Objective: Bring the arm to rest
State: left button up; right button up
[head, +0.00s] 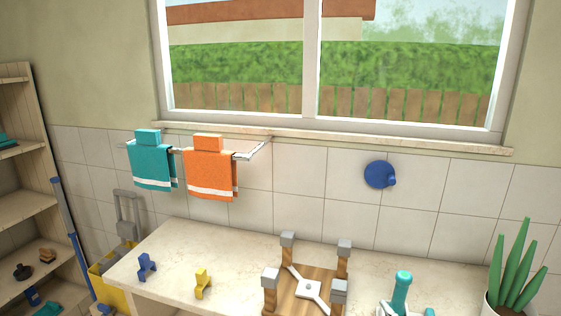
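Neither of my grippers shows in the head view, and no part of my arms can be made out. A pale stone-topped counter (175,262) runs along the tiled wall. On it are a small blue piece (147,267), a small yellow piece (203,283) and a wooden frame (300,293) with grey-capped posts and a white Y-shaped part inside. A teal cylinder (401,291) with white parts at its base stands to the right, cut off by the lower edge.
A teal towel (151,165) and an orange towel (210,172) hang on a wall rail. A blue knob (378,174) is on the wall. A potted plant (513,270) stands at right. Shelves (30,209) and a yellow bucket (112,285) are at left.

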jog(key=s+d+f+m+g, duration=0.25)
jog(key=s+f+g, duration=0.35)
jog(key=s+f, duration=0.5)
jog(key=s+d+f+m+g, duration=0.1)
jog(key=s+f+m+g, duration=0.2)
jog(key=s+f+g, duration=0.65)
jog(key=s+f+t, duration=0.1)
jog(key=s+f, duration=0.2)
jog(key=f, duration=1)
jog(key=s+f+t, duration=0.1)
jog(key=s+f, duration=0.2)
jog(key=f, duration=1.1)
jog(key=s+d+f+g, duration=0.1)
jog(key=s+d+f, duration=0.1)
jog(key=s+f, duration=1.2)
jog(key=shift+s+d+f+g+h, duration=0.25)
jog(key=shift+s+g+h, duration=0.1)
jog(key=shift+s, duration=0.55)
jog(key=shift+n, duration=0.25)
